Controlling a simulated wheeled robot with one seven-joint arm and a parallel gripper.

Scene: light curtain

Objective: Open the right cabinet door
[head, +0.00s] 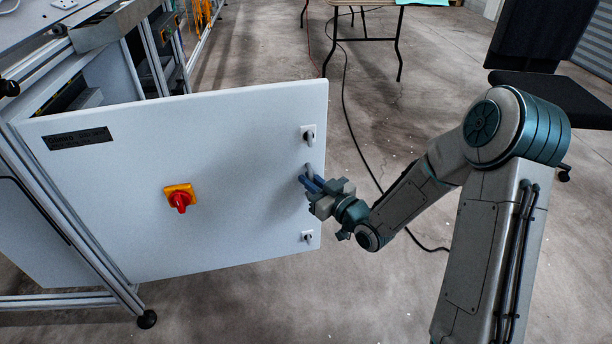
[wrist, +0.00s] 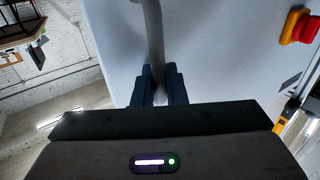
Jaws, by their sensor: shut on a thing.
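The right cabinet door (head: 110,185) is a pale grey-white panel that stands swung out from the aluminium frame on the left. It carries a red and yellow rotary switch (head: 180,199) and two small latches, the upper (head: 308,134) and the lower (head: 307,237), near its free edge. A grey handle (head: 310,170) sits between the latches. My gripper (head: 311,184) is at this handle. In the wrist view the two dark fingers (wrist: 156,86) are shut on the handle bar (wrist: 154,35), with the door face behind. The lower part of the handle is hidden by my gripper.
The cabinet frame (head: 80,225) has a post and a black foot at lower left. A black cable (head: 345,110) lies on the floor beyond the door. A table (head: 365,8) stands at the back and a black chair (head: 545,85) at right. Floor below the door is clear.

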